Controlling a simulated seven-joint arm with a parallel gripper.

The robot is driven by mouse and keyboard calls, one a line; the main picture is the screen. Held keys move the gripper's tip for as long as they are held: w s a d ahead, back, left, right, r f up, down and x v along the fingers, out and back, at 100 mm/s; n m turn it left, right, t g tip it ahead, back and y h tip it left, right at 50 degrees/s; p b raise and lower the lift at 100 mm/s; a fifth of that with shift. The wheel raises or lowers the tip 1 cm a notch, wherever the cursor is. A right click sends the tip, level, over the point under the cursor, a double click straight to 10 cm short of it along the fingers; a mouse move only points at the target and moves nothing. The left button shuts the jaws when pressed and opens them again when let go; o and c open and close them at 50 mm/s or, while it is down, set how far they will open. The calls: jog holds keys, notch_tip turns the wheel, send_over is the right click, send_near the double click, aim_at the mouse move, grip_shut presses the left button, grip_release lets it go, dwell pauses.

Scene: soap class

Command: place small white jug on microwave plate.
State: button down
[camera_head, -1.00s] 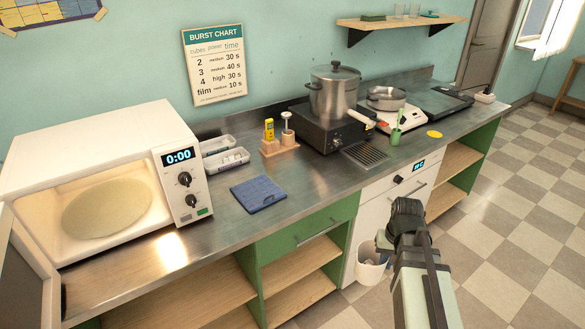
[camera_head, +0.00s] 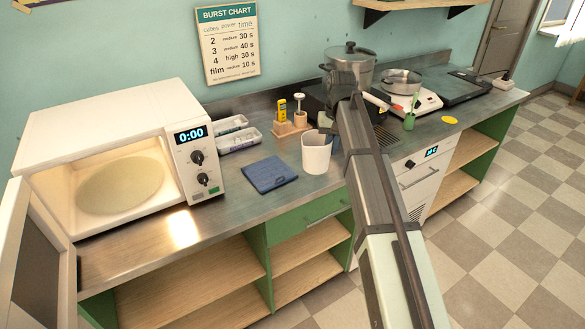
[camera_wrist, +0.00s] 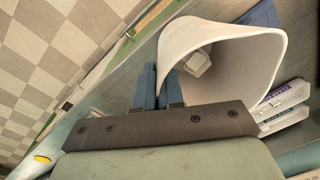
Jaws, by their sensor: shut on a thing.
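The small white jug (camera_head: 316,157) is in my gripper (camera_head: 332,138), upright or nearly so, over the counter right of the blue cloth; whether it touches the counter is unclear. In the wrist view the jug (camera_wrist: 270,65) opens toward the camera, and a small pale block (camera_wrist: 198,64) lies inside. The blue-grey fingers (camera_wrist: 160,88) are shut on its wall. The microwave plate (camera_head: 120,186) is a pale round disc inside the lit microwave (camera_head: 100,125) at the left, apart from the jug. The microwave door (camera_head: 35,250) stands open.
A folded blue cloth (camera_head: 269,174) lies between microwave and jug. Behind are white trays (camera_head: 238,138) and a wooden holder (camera_head: 291,128). A steel pot (camera_head: 347,72) and a scale with a pan (camera_head: 402,82) stand right. The counter front before the microwave is clear.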

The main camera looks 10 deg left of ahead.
jog(key=w+r, duration=0.1)
jog(key=w+a+r, duration=0.1)
jog(key=w, duration=0.1)
jog(key=shift+m, duration=0.4)
jog(key=shift+w+a+r, duration=0.1)
jog(key=shift+w+r, duration=0.05)
jog(key=shift+w, duration=0.1)
jog(key=shift+m, duration=1.2)
jog(key=shift+s+d+f, duration=0.1)
jog(key=shift+s+f, duration=0.05)
jog(key=shift+f, duration=1.5)
jog(key=shift+s+d+f, duration=0.1)
jog(key=shift+s+f, duration=0.1)
jog(key=shift+f, duration=1.5)
jog(key=shift+s+f, duration=0.15)
jog(key=shift+f, duration=1.5)
jog(key=shift+f, duration=0.1)
jog(key=c, duration=1.3)
grip_release()
jog(key=shift+o, duration=0.2)
